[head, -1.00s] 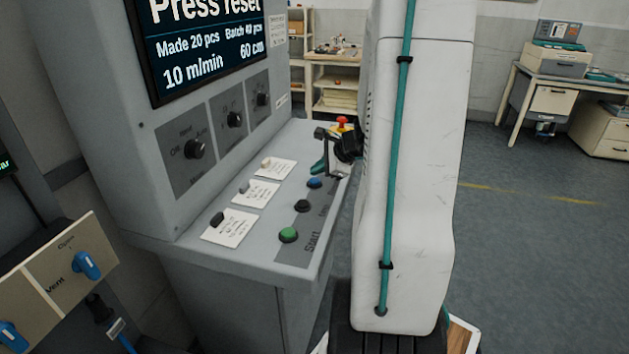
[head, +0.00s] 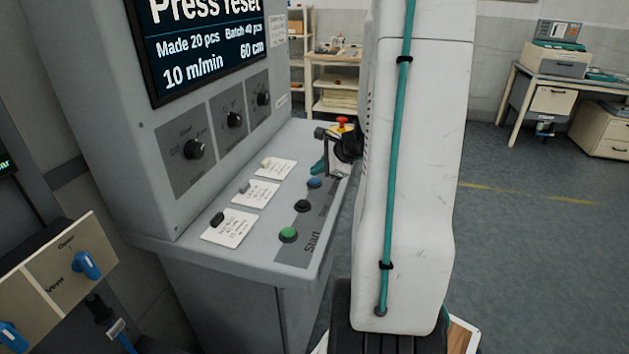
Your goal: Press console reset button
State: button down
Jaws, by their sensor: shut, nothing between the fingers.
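The console (head: 200,255) is a grey cabinet with a sloped ledge. Its screen (head: 207,45) reads "Press reset". On the ledge's right side a green button (head: 289,235) sits at the near end by the word "Start". Behind it are a black button (head: 302,206) and a blue button (head: 314,183); the blue one's label is too small to read. My gripper (head: 321,165) is shut and empty, just beyond the blue button and close above the ledge. I cannot tell whether it touches anything. A red button (head: 342,122) shows behind my gripper.
Knobs (head: 194,149) stick out from the upright panel. A beige panel with blue valves (head: 87,265) stands at the lower left. Open floor (head: 530,260) lies to the right.

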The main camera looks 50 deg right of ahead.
aim_at(318, 181)
jog(key=shift+f, duration=0.15)
jog(key=shift+f, duration=0.3)
dwell(0.3)
jog(key=shift+f, duration=0.4)
dwell(0.6)
jog(key=shift+r, duration=0.85)
jog(key=shift+r, duration=2.5)
